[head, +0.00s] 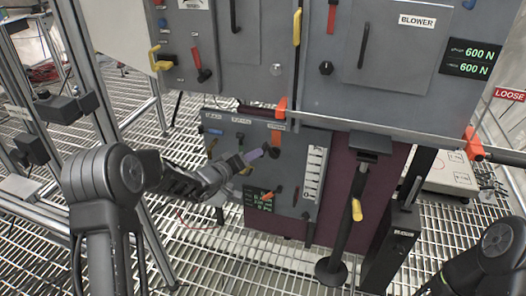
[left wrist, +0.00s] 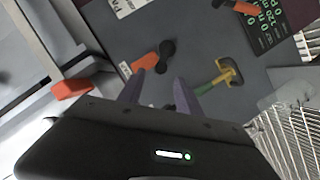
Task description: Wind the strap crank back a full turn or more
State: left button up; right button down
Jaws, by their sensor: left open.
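The low grey control panel (head: 235,165) carries several small handles. A short black crank-like part (left wrist: 166,55) with rounded ends shows in the left wrist view, beside an orange lever (left wrist: 146,63); I cannot read a label that names it as the strap crank. A dark knob (head: 272,152) shows at about that place in the head view. My left gripper (head: 247,159) is open in front of the panel. In the left wrist view its two purple-grey fingers (left wrist: 160,92) stand apart just below the black part, with nothing seen between them. My right gripper is out of view.
A yellow handle with a green stem (left wrist: 222,75) is right of the fingers. An orange block (left wrist: 72,89) sits on the ledge at left. Above is a large grey cabinet (head: 345,90) with a blower label. A black post (head: 341,225) stands at right on grating.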

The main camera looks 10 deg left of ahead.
pick_arm(q)
jog(key=x, duration=0.7)
jog(key=shift+w+b, duration=0.25)
jog(key=shift+b, duration=0.15)
jog(key=shift+c, duration=0.3)
jog(key=shift+d, duration=0.1)
grip_shut()
